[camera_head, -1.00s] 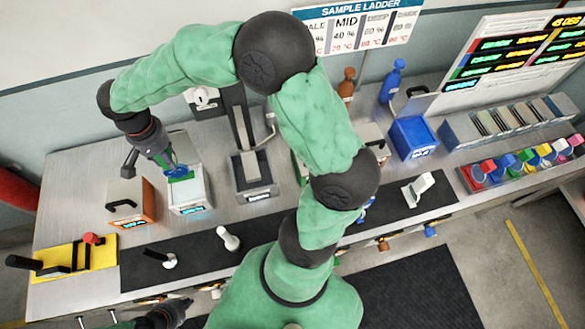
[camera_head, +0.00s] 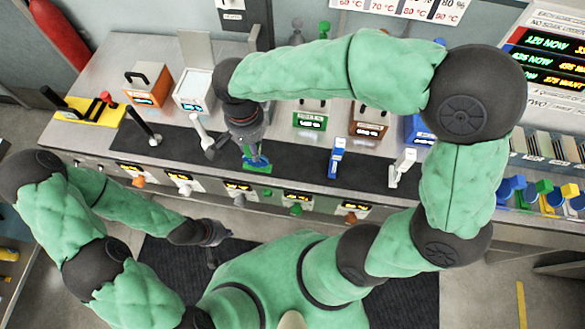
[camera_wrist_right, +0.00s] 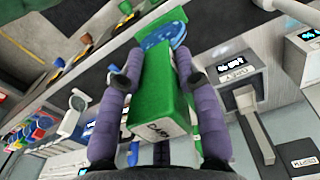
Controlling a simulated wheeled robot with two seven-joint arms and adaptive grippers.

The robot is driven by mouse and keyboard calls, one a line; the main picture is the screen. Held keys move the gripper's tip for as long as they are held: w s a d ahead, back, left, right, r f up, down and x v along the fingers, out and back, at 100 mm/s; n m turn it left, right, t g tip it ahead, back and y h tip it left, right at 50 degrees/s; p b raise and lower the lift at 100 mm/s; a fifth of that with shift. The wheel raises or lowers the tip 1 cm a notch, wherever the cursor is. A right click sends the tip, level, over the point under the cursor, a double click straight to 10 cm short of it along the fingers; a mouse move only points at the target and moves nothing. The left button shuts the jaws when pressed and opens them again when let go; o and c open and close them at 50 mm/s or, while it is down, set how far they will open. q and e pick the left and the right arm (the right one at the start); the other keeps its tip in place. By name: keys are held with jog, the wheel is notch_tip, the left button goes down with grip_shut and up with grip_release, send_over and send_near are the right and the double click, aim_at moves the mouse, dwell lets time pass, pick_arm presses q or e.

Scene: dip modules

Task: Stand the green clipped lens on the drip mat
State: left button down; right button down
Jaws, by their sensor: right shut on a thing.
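The green clipped lens is a green block with a blue round lens at its far end. It shows in the right wrist view (camera_wrist_right: 160,92) and in the head view (camera_head: 256,162). My right gripper (camera_wrist_right: 158,80) is shut on the green block, with one finger on each side. The drip mat (camera_head: 300,162) is the long black strip along the bench front. The lens hangs lens-end down at the mat; I cannot tell whether it touches. My left gripper (camera_head: 213,238) is low in front of the bench and empty-looking; its opening is unclear.
On the mat stand a white-handled piece (camera_head: 203,133), a blue piece (camera_head: 336,157) and a white piece (camera_head: 403,167). A black-handled lever (camera_head: 144,126) is at its left. An orange box (camera_head: 150,85) and an open white box (camera_head: 194,92) stand behind. Mat between the lens and the blue piece is clear.

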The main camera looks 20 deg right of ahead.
jog(key=shift+s+d+f, duration=0.3)
jog(key=shift+s+d, duration=0.1)
jog(key=shift+d, duration=0.1)
jog(key=w+d+f+b, duration=0.3)
jog(key=d+f, duration=0.9)
jog(key=shift+w+d+f, duration=0.3)
jog(key=shift+w, duration=0.05)
jog(key=shift+f, duration=0.15)
jog(key=c, duration=0.9)
grip_release()
jog(key=shift+o, duration=0.2)
